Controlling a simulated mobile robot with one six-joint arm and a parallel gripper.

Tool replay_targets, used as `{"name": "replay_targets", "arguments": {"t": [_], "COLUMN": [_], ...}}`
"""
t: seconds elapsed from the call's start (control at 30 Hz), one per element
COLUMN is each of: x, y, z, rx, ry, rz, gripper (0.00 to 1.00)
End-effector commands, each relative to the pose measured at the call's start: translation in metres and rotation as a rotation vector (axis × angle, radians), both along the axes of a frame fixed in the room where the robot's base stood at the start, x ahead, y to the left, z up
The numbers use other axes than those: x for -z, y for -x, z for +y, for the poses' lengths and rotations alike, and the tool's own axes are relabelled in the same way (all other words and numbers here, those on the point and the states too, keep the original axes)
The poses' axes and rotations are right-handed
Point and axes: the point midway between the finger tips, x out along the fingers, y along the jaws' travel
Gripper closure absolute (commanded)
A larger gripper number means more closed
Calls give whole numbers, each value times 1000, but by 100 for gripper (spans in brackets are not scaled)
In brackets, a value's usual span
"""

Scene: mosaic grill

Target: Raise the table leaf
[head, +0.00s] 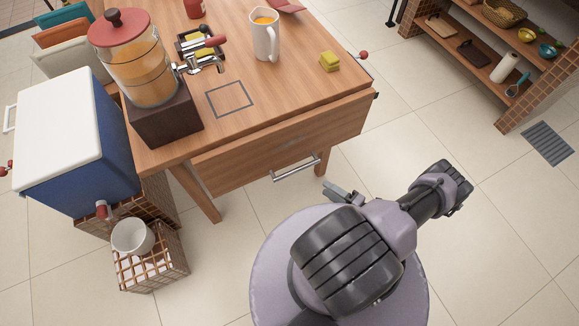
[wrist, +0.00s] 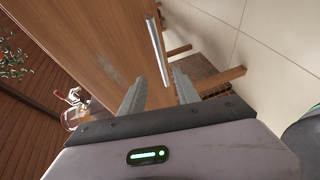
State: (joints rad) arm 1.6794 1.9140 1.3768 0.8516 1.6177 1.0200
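The table leaf (head: 235,158) hangs down along the front edge of the wooden table (head: 290,85). A silver bar handle (head: 297,168) is fixed near its lower edge. The leaf also fills the left-middle of the wrist view (wrist: 110,45), with the handle (wrist: 157,52) just beyond the fingertips. My gripper (head: 338,191) is in front of the leaf, to the lower right of the handle. In the wrist view its two fingers (wrist: 157,82) are apart with nothing between them, so it is open. It appears clear of the handle.
On the table stand a drink dispenser (head: 133,65), a juice pitcher (head: 264,38), and yellow sponges (head: 330,62). A shelf (head: 480,60) stands at upper right. Floor at right is open.

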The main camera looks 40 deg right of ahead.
Motion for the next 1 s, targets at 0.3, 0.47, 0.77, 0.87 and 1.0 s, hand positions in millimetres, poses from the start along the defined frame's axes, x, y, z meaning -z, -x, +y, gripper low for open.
{"name": "replay_targets", "arguments": {"t": [0.3, 0.47, 0.77, 0.87, 1.0], "x": [21, 26, 28, 27, 27], "y": [-93, -127, -148, -148, -148], "z": [18, 23, 26, 26, 26], "rx": [-14, -10, -7, -7, -7], "ry": [2, 3, 4, 4, 4], "rz": [1, 1, 1, 1, 1], "gripper": [62, 62, 62, 62, 72]}}
